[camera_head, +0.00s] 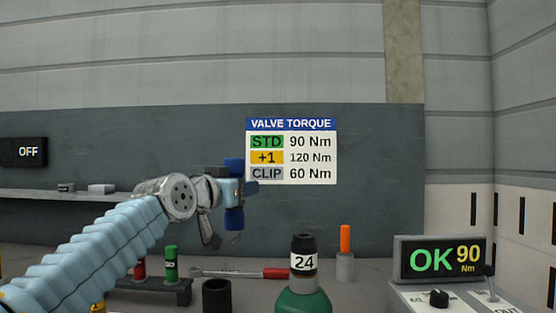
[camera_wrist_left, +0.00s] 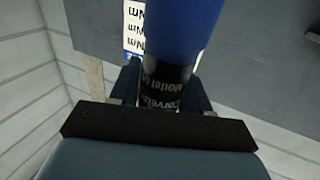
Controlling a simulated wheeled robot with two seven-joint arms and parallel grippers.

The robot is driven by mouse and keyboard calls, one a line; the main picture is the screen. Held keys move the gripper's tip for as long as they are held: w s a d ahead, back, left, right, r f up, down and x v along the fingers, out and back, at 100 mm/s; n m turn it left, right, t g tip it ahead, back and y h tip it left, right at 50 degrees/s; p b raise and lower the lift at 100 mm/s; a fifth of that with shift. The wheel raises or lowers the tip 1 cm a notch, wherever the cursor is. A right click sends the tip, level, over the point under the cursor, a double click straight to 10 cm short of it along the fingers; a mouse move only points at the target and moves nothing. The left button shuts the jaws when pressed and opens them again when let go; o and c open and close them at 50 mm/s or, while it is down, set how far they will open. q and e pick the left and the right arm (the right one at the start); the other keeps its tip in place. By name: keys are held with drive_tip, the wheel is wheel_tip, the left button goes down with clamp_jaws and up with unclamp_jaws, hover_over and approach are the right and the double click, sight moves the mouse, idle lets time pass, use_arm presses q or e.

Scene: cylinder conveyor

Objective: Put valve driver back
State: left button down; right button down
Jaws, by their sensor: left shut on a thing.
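My left gripper (camera_head: 240,193) is shut on a blue cylindrical tool, which looks like the valve driver (camera_head: 234,219). It is held roughly upright in the air, in front of the back panel. In the left wrist view the blue valve driver (camera_wrist_left: 182,35) has a black band with white lettering and passes between the fingers (camera_wrist_left: 165,90). A dark open-topped cup (camera_head: 216,297) stands on the bench below it and is empty as far as I can see. My right gripper is not in view.
A green cylinder (camera_head: 303,301) with a black valve marked 24 stands right of the cup. Left are a rack (camera_head: 180,287) with red and green pieces and a red-handled wrench (camera_head: 240,272). An orange-topped tool (camera_head: 345,238) and a display (camera_head: 440,259) reading OK 90 Nm stand right.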

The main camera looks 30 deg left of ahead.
use_arm(q)
drive_tip(key=a+f+n+y+b, duration=0.1)
drive_tip(key=a+f+b, duration=0.2)
drive_tip(key=f, duration=0.6)
drive_tip(key=shift+s+a+y, duration=0.4)
drive_tip(key=shift+s+a, duration=0.05)
drive_tip(key=shift+a, duration=0.5)
drive_tip(key=shift+f+b, duration=0.1)
drive_tip(key=shift+b, duration=0.2)
drive_tip(key=shift+f+b, duration=1.2)
drive_tip(key=shift+f+b, duration=1.6)
drive_tip(key=shift+b, duration=0.05)
drive_tip(key=shift+s+d+f+b, duration=0.1)
drive_tip(key=shift+d+f+b, duration=0.05)
drive_tip(key=shift+f+b, duration=0.15)
